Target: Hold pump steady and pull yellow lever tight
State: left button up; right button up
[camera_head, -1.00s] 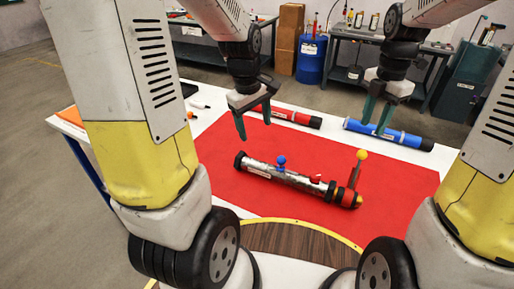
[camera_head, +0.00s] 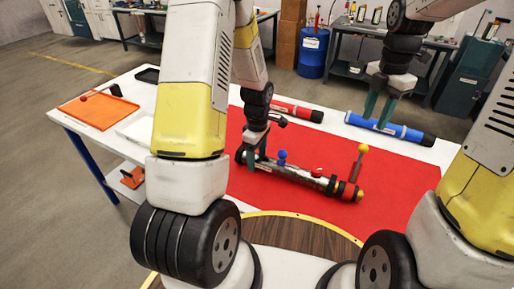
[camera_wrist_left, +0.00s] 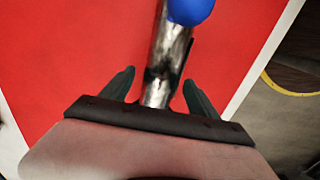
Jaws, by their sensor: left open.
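The silver pump (camera_head: 300,174) lies on the red mat (camera_head: 400,185), with a blue ball knob (camera_head: 281,155), a small red part and a black-and-red right end. Its yellow-tipped lever (camera_head: 358,160) stands up near that right end. My left gripper (camera_head: 252,160) is open at the pump's left end. In the left wrist view its fingers (camera_wrist_left: 160,92) lie on either side of the silver tube (camera_wrist_left: 160,85), with visible gaps; the blue knob (camera_wrist_left: 190,8) is at the top. My right gripper (camera_head: 377,112) is open and empty, above the table behind the lever.
A blue tube (camera_head: 385,130) and a red tube (camera_head: 297,110) lie along the table's far side. An orange tray (camera_head: 98,110) is at the left. The mat right of and in front of the pump is clear.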

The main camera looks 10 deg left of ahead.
pick_arm(q)
jog(key=shift+f, duration=1)
jog(key=shift+c, duration=0.2)
grip_shut()
pick_arm(e)
grip_shut()
jog(key=w+f+m+g, duration=0.2)
jog(key=w+m+g, duration=0.3)
jog(key=w, duration=0.7)
jog(key=shift+w+d+m, duration=0.2)
jog(key=shift+w+m, duration=0.05)
jog(key=shift+m, duration=0.75)
